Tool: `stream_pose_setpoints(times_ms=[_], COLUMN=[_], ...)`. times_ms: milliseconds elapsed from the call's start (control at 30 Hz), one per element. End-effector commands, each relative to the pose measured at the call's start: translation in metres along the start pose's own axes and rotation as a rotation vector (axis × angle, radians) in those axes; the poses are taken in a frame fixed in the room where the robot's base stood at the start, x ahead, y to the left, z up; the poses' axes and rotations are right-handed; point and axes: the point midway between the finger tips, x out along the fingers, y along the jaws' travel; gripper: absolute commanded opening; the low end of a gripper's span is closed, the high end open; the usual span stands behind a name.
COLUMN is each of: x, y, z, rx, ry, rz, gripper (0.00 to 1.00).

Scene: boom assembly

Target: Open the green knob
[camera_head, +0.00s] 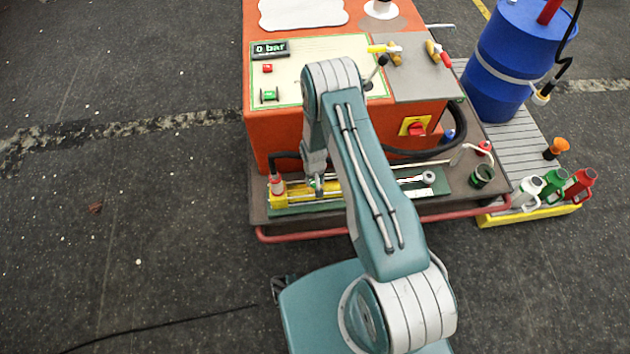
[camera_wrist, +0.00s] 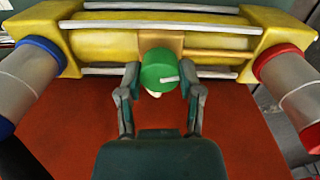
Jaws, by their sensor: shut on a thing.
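In the head view my gripper (camera_head: 316,184) reaches down to the yellow cylinder assembly (camera_head: 277,194) on the orange machine's front ledge. The knob is too small and too covered by my gripper to make out there.
In the wrist view a blue-ringed hose fitting (camera_wrist: 32,72) stands left and a red-ringed one (camera_wrist: 285,80) right of my fingers. The orange machine (camera_head: 270,140) rises behind the ledge. A black hose (camera_head: 425,150) lies to the right. A red rail (camera_head: 300,235) edges the front.

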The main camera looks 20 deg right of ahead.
Motion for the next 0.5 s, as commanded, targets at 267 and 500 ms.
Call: stream_pose_setpoints(times_ms=[267,500], x=[0.0013,0.0014], y=[-0.0006,-0.0006], z=[0.0011,0.0014], rx=[-0.219,-0.365], ry=[0.003,0.005], rz=[0.000,0.000], gripper=[0.00,0.00])
